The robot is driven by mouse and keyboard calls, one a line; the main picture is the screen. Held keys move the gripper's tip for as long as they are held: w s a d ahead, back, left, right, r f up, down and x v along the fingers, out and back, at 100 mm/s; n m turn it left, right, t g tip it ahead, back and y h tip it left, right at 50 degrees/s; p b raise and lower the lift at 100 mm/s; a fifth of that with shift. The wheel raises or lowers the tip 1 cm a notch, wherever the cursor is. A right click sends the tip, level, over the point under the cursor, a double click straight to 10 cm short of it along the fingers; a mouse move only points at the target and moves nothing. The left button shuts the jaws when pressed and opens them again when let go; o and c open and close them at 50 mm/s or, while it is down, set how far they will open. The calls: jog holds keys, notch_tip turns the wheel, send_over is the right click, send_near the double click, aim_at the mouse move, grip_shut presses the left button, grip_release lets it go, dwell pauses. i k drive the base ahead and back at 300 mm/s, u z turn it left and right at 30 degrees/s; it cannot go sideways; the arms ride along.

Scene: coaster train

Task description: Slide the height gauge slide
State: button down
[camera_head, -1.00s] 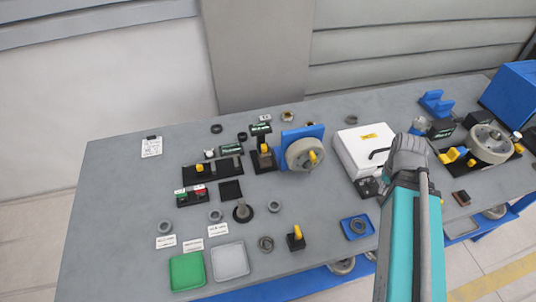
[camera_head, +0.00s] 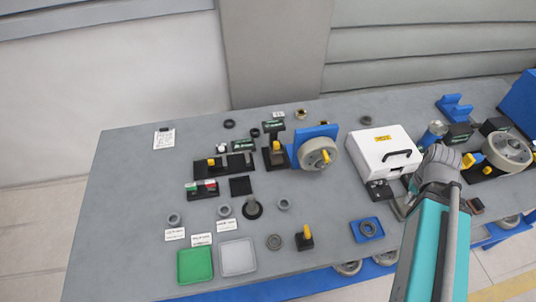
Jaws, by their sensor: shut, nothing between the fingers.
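A small upright black stand with a green-lettered block (camera_head: 273,126) on top and a yellow piece (camera_head: 276,147) low on its front stands left of the blue wheel mount. It looks like the height gauge and its slide, but the labels are too small to read. A flat black rail unit (camera_head: 222,165) with a yellow knob (camera_head: 211,162) lies to its left. My gripper (camera_head: 401,206) is mostly hidden by my wrist, low at the right beside the white case. It is shut and empty, well apart from the upright stand.
A grey wheel (camera_head: 318,154) on a blue mount (camera_head: 312,137) and a white case (camera_head: 385,150) stand between my arm and the stand. A green tray (camera_head: 195,266), a grey tray (camera_head: 238,257) and a blue ring tray (camera_head: 367,230) lie at the front.

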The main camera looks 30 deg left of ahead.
aim_at(276, 146)
jog(key=u, duration=0.05)
jog(key=k, duration=1.45)
jog(key=u, duration=1.15)
jog(key=i, duration=1)
jog(key=u, duration=0.05)
